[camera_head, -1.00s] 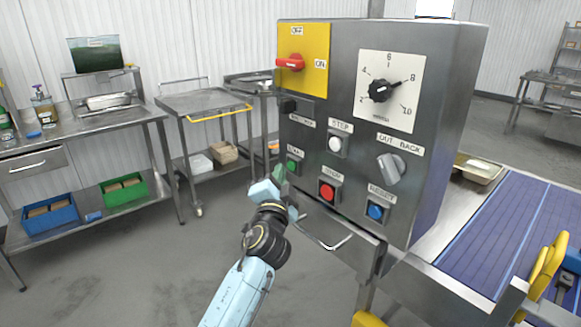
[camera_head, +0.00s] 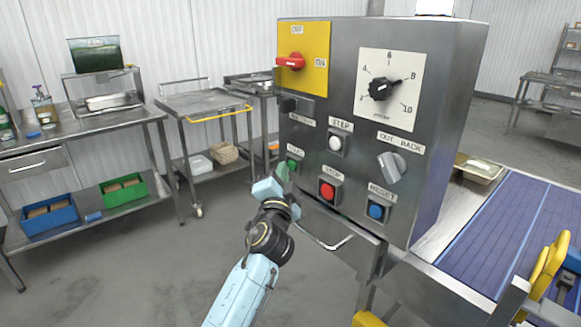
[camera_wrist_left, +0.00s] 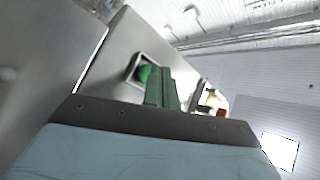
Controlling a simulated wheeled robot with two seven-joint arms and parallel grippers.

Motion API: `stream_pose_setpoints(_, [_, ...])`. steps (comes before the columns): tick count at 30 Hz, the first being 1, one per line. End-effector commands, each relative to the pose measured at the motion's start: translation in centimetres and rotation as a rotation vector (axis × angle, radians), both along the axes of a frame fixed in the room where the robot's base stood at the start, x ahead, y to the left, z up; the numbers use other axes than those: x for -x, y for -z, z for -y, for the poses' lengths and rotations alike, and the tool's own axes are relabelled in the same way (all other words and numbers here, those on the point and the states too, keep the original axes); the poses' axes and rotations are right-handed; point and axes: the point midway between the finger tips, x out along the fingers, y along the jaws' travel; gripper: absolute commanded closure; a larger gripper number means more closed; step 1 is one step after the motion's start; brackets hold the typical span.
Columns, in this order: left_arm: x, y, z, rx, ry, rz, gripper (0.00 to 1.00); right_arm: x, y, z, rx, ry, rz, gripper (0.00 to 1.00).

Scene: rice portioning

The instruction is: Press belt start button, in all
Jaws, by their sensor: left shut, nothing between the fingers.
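The control box (camera_head: 357,151) stands above the belt, with a green button (camera_head: 292,165) labelled START at its lower left. The button also shows in the left wrist view (camera_wrist_left: 145,73) in a square surround. My left gripper (camera_head: 282,172) is shut and empty, with its green fingers just in front of and left of the button. In the left wrist view, the shut fingers (camera_wrist_left: 164,88) overlap the button's right edge. I cannot tell whether they touch it. My right gripper is not in view.
A red STOP button (camera_head: 327,191), a blue button (camera_head: 376,211) and a white STEP button (camera_head: 335,143) sit close by on the panel. A bent metal handle (camera_head: 330,243) juts out below. The blue belt (camera_head: 500,230) runs to the right. Open floor lies left of the arm.

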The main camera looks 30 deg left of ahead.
Motion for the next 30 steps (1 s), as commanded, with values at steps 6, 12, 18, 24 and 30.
stream_pose_setpoints(6, [-0.1, 0.0, 0.0, 0.001, 0.0, 0.0, 1.0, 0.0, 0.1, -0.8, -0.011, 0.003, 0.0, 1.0])
stream_pose_setpoints(12, [-0.3, 0.0, 0.1, 0.001, 0.0, 0.0, 1.0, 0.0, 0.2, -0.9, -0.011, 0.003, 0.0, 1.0])
stream_pose_setpoints(18, [-0.5, 0.1, 0.2, 0.001, 0.001, 0.0, 1.0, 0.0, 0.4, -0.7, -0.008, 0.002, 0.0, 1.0])
stream_pose_setpoints(24, [-0.7, 0.1, 0.3, 0.001, 0.001, 0.0, 1.0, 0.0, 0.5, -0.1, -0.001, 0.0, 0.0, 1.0])
stream_pose_setpoints(30, [-0.9, 0.0, 0.4, 0.001, 0.0, 0.0, 1.0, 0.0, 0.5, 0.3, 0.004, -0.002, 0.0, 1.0])
